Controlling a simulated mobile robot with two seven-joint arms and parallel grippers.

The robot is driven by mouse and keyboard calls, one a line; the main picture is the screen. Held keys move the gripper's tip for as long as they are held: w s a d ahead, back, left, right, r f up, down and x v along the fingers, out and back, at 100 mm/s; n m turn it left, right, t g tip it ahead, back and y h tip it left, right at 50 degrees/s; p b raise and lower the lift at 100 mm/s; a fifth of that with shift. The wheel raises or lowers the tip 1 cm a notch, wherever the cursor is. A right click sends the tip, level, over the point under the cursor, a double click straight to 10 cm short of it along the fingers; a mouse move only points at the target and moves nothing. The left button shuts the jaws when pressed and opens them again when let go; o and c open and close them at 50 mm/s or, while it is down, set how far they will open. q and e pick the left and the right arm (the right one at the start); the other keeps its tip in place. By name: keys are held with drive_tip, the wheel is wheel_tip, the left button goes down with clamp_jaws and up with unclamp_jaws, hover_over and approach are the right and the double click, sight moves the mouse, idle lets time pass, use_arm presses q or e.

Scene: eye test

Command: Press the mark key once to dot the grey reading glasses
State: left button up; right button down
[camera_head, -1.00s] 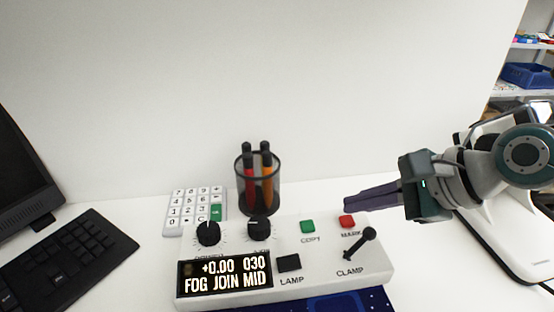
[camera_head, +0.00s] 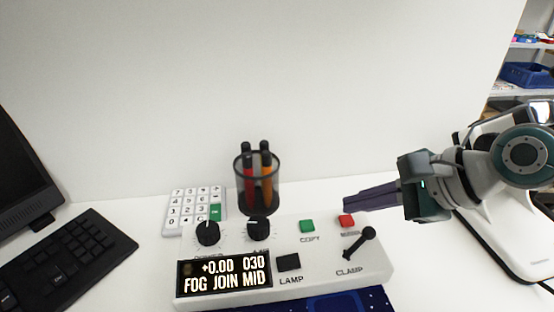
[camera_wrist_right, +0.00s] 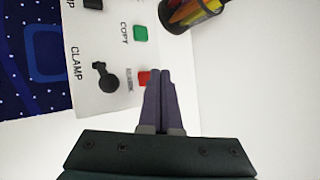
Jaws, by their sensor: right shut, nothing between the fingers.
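The red mark key (camera_head: 347,221) is on the right part of a white control box (camera_head: 215,300), above the clamp lever (camera_head: 360,243). It also shows in the right wrist view (camera_wrist_right: 144,77), partly covered by my fingers. My right gripper (camera_head: 346,205) is shut and empty, its fingertips close beside and above the mark key. I cannot tell whether they touch it. The box's display (camera_head: 225,275) reads +0.00, 030, FOG JOIN MID. The grey reading glasses are not in view. My left gripper is not in view.
The green copy key (camera_head: 307,226) is left of the mark key, with the black lamp switch (camera_head: 288,262) and two knobs farther left. A pen cup (camera_head: 257,185) and calculator (camera_head: 190,207) stand behind. A keyboard (camera_head: 65,262) lies left. A blue patterned mat (camera_head: 350,303) shows in front.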

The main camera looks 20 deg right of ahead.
drive_tip(key=shift+f, duration=0.4)
drive_tip(key=shift+f+b, duration=0.3)
drive_tip(key=shift+f, duration=0.25)
idle(0.6)
drive_tip(key=shift+r, duration=0.1)
drive_tip(key=shift+r+p, duration=0.9)
drive_tip(key=shift+p, duration=0.4)
